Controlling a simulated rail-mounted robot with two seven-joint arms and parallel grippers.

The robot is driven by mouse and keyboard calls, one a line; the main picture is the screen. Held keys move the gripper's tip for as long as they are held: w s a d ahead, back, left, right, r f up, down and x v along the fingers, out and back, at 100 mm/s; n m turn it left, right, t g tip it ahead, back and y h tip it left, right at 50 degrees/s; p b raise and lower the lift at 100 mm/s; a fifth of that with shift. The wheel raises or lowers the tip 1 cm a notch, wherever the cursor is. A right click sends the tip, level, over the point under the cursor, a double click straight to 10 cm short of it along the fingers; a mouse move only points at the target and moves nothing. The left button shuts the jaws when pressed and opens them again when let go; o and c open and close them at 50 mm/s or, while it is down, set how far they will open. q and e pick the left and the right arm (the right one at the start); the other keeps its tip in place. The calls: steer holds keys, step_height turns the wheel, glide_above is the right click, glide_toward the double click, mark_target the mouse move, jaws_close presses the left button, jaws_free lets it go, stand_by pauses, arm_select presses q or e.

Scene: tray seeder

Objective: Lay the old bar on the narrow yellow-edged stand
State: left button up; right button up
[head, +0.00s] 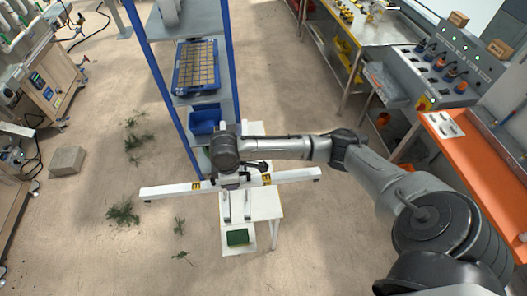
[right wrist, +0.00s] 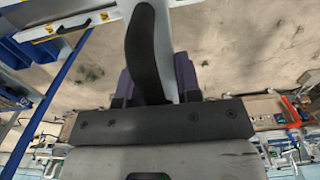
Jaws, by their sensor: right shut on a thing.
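The bar is a long white beam (head: 165,191) with yellow-and-black labels. In the head view it lies level across the picture, over a small white table (head: 268,205). My right gripper (head: 238,178) is at its middle. In the right wrist view, my right gripper (right wrist: 158,88) is shut on the bar's dark curved handle (right wrist: 142,40). A white strip of the bar runs behind the handle. I cannot tell whether the bar touches anything below. I cannot clearly pick out a narrow yellow-edged stand. My left gripper is not in view.
A blue-posted rack (head: 233,65) stands behind the bar, holding a blue bin (head: 207,118). A green block (head: 237,237) lies on the white table's front. A yellow-edged bench (head: 350,35) and an orange table (head: 470,160) stand right. Floor at left is mostly open.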

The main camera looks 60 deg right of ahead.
steer(key=w+d+f+n+b, duration=0.2)
steer(key=d+f+n+b, duration=0.4)
steer(key=d, duration=0.5)
steer(key=w+d+f+n+b, duration=0.3)
steer(key=d+f+n+b, duration=0.3)
steer(key=d+f+b, duration=0.3)
steer(key=w+d+f+n+b, duration=0.3)
steer(key=d+f+n+b, duration=0.3)
steer(key=d+b, duration=0.5)
steer(key=shift+w+d+f, duration=0.15)
steer(key=shift+d+f, duration=0.65)
steer(key=shift+d, duration=0.05)
steer(key=shift+f, duration=0.1)
step_height(320, 180, down, 8)
steer(key=b, duration=0.8)
steer(key=shift+b, duration=0.3)
steer(key=shift+a+f, duration=0.1)
steer(key=shift+f, duration=1.4)
